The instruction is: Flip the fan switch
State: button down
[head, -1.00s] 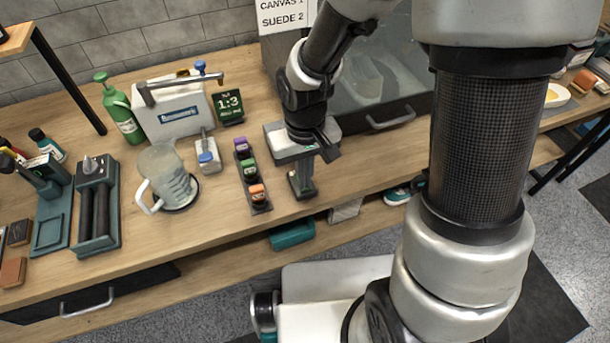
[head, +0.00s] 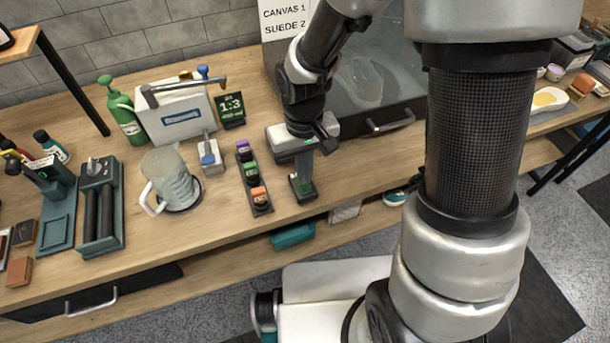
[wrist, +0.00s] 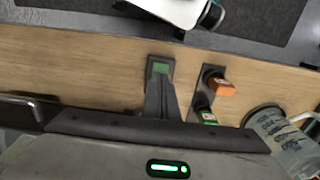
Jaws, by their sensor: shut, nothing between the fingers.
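A small dark plate with a green rocker, which looks like the fan switch (head: 305,191), sits on the workbench near its front edge. It also shows in the wrist view (wrist: 160,67), just past my fingertips. My gripper (head: 301,176) points down at it with the fingers shut and empty. In the wrist view the closed fingers (wrist: 160,82) overlap the plate's near part, and the green face stays visible. I cannot tell whether the tips touch it.
A rack of bottles with purple, green and orange caps (head: 254,185) stands close left of the switch. A measuring jug (head: 172,180) is further left. A clear-fronted cabinet (head: 385,90) with a handle stands behind. The bench in front of the cabinet is mostly clear.

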aim_at(305, 188)
notch_tip(305, 188, up, 13)
jog(key=p, duration=0.2)
jog(key=shift+s, duration=0.45)
jog(key=shift+f, duration=0.1)
